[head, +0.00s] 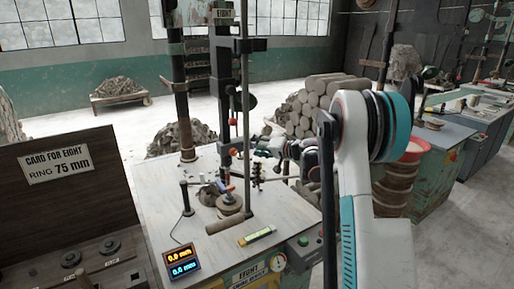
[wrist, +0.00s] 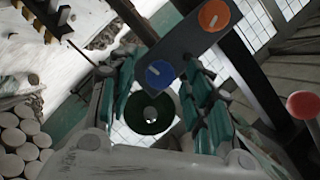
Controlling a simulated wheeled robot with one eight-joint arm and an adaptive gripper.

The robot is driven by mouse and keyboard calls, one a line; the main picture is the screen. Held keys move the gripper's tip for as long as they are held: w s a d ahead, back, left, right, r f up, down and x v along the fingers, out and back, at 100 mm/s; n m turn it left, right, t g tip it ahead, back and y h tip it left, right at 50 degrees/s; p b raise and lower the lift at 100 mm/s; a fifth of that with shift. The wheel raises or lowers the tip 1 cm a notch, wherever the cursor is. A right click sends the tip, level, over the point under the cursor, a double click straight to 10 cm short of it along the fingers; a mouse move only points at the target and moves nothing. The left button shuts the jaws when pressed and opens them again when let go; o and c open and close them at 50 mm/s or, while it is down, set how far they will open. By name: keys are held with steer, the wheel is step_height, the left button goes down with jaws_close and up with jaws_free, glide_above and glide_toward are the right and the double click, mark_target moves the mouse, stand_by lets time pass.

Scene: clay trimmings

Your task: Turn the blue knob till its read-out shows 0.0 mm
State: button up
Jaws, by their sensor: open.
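The blue knob (wrist: 160,73) with a pale pointer line sits on a dark bar in the wrist view, beside an orange knob (wrist: 214,16). My gripper (head: 264,148) is open beside the upright press on the bench. In the wrist view its teal-padded fingers stand apart, and the blue knob shows between their ends; I cannot tell whether they touch it. The read-out box (head: 182,262) stands at the bench's front left. Its upper orange line and lower blue line both seem to read 0.0 mm, though the digits are small. In the head view I cannot make out the blue knob clearly.
The bench top (head: 160,207) carries the press and a round clay piece (head: 229,207) under it. A red ball handle (wrist: 304,105) is at the right in the wrist view. A card reading "RING 75 mm" (head: 58,165) is at the left. Clay logs (head: 318,100) are stacked behind.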

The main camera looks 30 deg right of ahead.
steer(key=v, duration=1.2)
